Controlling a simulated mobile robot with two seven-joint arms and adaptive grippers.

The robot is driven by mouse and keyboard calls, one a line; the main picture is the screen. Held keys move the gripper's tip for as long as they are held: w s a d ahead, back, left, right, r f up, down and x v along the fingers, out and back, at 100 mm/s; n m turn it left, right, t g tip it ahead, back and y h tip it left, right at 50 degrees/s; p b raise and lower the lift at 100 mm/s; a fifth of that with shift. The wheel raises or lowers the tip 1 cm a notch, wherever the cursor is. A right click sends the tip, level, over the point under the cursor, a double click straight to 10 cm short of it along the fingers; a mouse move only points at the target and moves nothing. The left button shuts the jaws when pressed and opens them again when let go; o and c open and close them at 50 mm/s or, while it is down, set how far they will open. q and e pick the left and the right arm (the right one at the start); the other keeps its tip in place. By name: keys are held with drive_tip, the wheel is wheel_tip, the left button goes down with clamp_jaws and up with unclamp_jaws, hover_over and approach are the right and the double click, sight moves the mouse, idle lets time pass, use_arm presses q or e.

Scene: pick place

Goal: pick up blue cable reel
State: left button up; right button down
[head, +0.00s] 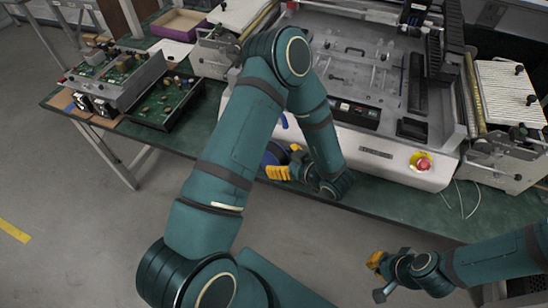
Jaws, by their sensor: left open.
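The blue cable reel (272,154) lies near the front edge of the green table (385,187), in front of the large machine. Much of it is hidden by my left arm and gripper. My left gripper (285,161) is open at the right side of the reel, with its yellow finger pads close to it. I cannot tell whether they touch it. My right gripper (378,276) is low at the right, in front of the table and well away from the reel. Its jaw opening is unclear from this angle.
A large grey machine (372,147) with a red stop button (423,164) stands just behind the reel. Electronic units with open circuit boards (165,104) stand at the left of the table. A thin cable (462,198) lies at the right. The floor in front is clear.

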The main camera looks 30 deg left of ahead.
use_arm(q)
drive_tip(key=shift+x, duration=0.85)
drive_tip(key=shift+r, duration=0.1)
clamp_jaws()
